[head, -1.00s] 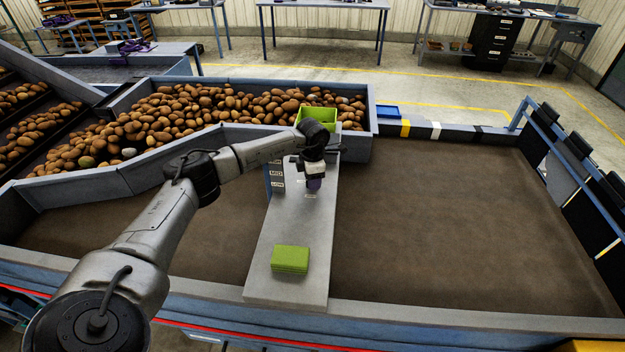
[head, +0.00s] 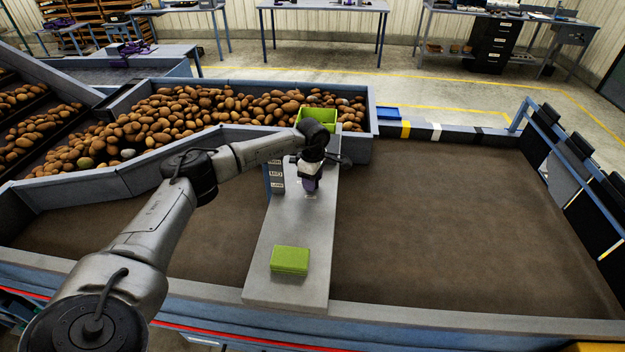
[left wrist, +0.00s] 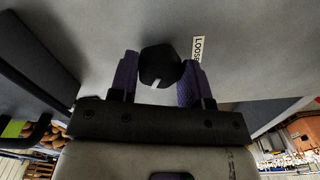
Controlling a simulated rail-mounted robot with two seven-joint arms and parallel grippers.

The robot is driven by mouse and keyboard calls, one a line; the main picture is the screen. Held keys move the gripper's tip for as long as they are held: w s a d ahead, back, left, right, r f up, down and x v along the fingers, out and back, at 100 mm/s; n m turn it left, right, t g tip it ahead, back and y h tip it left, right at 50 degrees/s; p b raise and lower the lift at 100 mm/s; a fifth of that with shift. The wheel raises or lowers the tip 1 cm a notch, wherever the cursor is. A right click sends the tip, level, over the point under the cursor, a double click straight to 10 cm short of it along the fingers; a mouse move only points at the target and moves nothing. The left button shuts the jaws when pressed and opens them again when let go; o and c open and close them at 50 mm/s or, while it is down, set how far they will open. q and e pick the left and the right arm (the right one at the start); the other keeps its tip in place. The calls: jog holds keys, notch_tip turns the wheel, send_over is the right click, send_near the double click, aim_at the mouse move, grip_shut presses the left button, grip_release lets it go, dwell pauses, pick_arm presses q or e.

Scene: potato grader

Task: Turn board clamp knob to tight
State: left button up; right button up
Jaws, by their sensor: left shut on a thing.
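The board clamp knob (left wrist: 160,66) is black and round with a white pointer mark. In the left wrist view it sits between the two purple fingers of my left gripper (left wrist: 158,80), which is shut on it. The white mark points toward the gripper's palm, away from the label "LOOSE" (left wrist: 198,48) beside the right finger. No "tight" label shows. In the head view my left gripper (head: 310,185) is over the grey board (head: 285,220), and it hides the knob. My right gripper is not in view.
A small upright panel with labels (head: 276,176) stands just left of the gripper. A green bin (head: 321,116) and a potato trough (head: 90,183) are behind. The brown belt (head: 460,230) at right is clear.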

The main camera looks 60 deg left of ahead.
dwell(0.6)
pick_arm(q)
jog(key=o, duration=0.9)
jog(key=shift+r+b, duration=0.35)
jog(key=shift+r, duration=6.6)
jog(key=shift+d, duration=0.1)
